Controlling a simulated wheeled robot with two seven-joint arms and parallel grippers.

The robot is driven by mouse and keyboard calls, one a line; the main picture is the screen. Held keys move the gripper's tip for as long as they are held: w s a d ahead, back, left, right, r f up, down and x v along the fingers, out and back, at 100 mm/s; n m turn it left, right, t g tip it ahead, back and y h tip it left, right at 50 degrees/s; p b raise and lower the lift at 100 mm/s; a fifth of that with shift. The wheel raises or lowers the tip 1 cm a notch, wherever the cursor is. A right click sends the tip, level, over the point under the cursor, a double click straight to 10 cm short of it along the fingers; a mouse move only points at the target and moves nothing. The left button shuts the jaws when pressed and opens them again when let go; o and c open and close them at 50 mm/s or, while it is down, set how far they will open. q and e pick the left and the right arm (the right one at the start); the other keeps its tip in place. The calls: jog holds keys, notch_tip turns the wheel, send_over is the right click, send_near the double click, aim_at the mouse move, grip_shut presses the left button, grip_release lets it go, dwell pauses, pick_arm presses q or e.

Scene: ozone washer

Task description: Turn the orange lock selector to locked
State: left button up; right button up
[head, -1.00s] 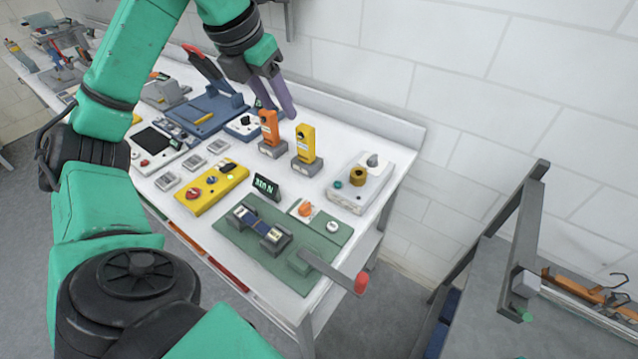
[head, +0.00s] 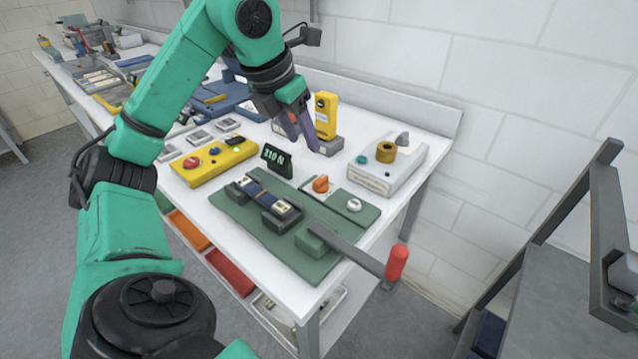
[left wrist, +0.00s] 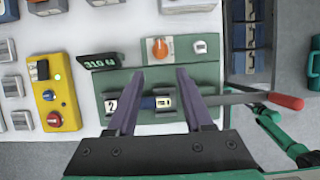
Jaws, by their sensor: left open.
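The orange lock selector (head: 321,184) is a small orange knob on a pale plate at the back of the green fixture board (head: 240,222). In the left wrist view the selector (left wrist: 160,48) shows above and between my fingertips, with clear space around it. My left gripper (head: 306,143) is open and empty, its purple fingers pointing down behind the selector in the head view. Its fingertips also show in the left wrist view (left wrist: 157,74). A white knob (head: 353,205) sits right of the selector. My right gripper is not in view.
A dark display reading 310 N (head: 277,160) stands left of the selector. A yellow upright device (head: 326,116) and a grey box with a brass knob (head: 387,152) stand nearby.

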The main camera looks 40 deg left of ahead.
aim_at(321, 178)
pick_arm(q)
jog(key=b+x, duration=0.3)
jog(key=x, duration=1)
grip_shut()
